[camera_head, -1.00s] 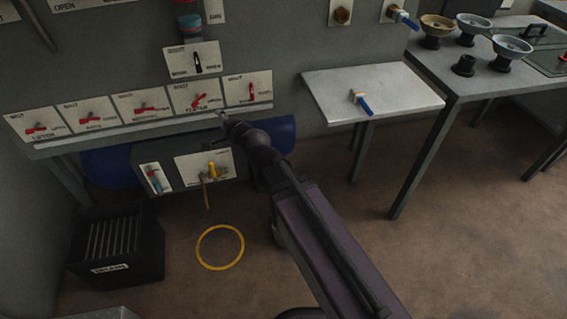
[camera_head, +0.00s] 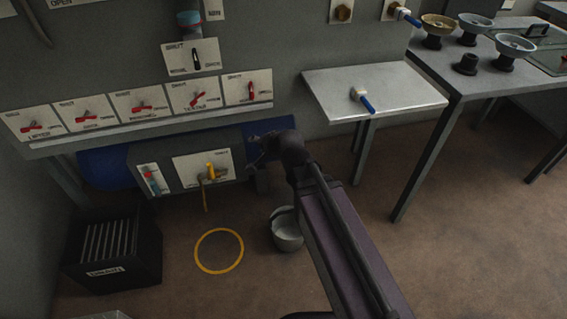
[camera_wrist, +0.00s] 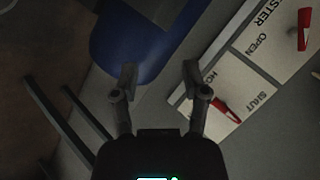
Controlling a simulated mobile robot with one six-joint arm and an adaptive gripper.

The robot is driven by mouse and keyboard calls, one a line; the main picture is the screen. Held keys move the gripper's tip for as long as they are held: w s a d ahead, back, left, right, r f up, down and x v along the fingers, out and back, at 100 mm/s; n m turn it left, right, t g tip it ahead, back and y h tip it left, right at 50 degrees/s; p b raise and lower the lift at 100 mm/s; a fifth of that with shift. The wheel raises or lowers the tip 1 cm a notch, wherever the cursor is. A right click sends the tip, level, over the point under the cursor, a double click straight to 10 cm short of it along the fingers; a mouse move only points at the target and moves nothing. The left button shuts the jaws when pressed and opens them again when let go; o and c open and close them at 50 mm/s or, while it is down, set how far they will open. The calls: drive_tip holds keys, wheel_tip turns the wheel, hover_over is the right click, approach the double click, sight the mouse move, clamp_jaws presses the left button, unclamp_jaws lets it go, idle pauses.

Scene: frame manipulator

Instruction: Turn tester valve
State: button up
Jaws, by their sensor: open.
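The tester valve (camera_head: 198,98) is a small red handle on a white label plate marked SHUT, fourth from the left in the row on the wall panel. Its handle sits at a slant. In the wrist view, a red handle (camera_wrist: 304,30) sits at the upper right beside lettering ending in STER and OPEN. A second red handle (camera_wrist: 226,110), on the neighbouring plate, is nearer the fingers. My gripper (camera_head: 256,150) is below and right of the valve row. In the wrist view its two fingers (camera_wrist: 159,72) are apart with nothing between them.
A yellow-handled valve (camera_head: 211,171) is on the lower box, left of my gripper. A blue tank (camera_head: 100,165) lies behind it. A metal bucket (camera_head: 287,232) and a black crate (camera_head: 115,245) stand on the floor. A side table (camera_head: 410,92) is at the right.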

drive_tip(key=s+d+f+n+g+h+b, duration=0.1)
drive_tip(key=s+d+f+n+g+h, duration=0.1)
drive_tip(key=d+f, duration=0.3)
drive_tip(key=shift+d, duration=1.3)
drive_tip(key=shift+f, duration=0.1)
drive_tip(key=s+d+f+n+g+h, duration=0.1)
drive_tip(key=s+d+f+g+h, duration=0.1)
drive_tip(key=d, duration=0.7)
drive_tip(key=s+d+f+n+g+h, duration=0.1)
drive_tip(key=s+d+n+g+h, duration=0.1)
drive_tip(key=s+d+g, duration=0.2)
drive_tip(key=s+d, duration=0.3)
drive_tip(key=d, duration=0.2)
drive_tip(key=shift+s+f+h, duration=0.2)
drive_tip(key=shift+f+h, duration=0.1)
drive_tip(key=shift+f, duration=0.05)
drive_tip(key=shift+a, duration=0.1)
